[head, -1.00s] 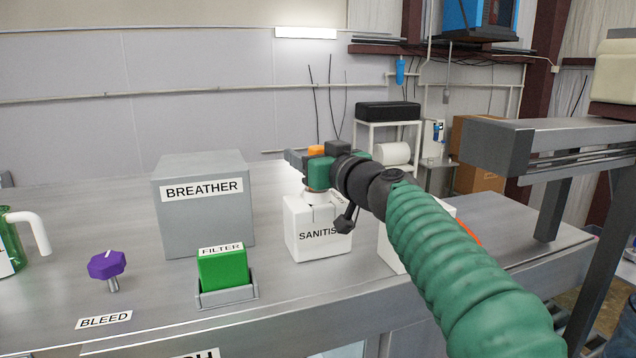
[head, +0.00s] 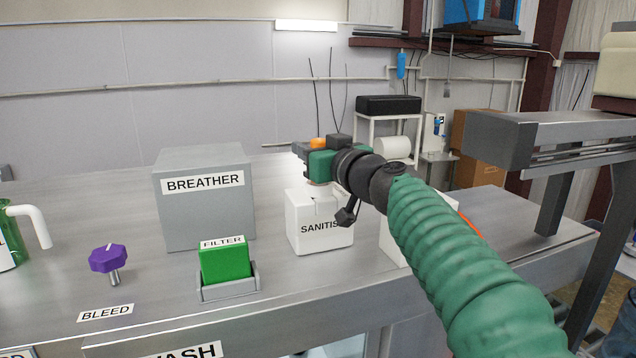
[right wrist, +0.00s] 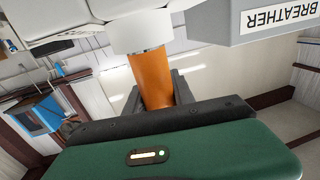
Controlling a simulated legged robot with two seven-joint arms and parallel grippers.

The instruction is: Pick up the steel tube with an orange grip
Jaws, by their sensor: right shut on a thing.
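The orange grip (head: 318,143) of the tube shows at the top of my right gripper (head: 320,158). In the right wrist view the orange grip (right wrist: 151,78) is between the jaws of my right gripper (right wrist: 153,92), which is shut on it. A pale collar (right wrist: 128,34) joins the grip to the white box. The tube stands roughly upright at the top of the white box labelled "SANITIS…" (head: 305,235). Any steel length inside the box is hidden. My left gripper is out of view.
A grey BREATHER box (head: 205,215) stands left of the white box. A green FILTER block (head: 225,265) sits in a grey holder in front. A purple knob (head: 108,258) and a green jug with a white handle (head: 38,225) are farther left. Another white box is partly behind my arm.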

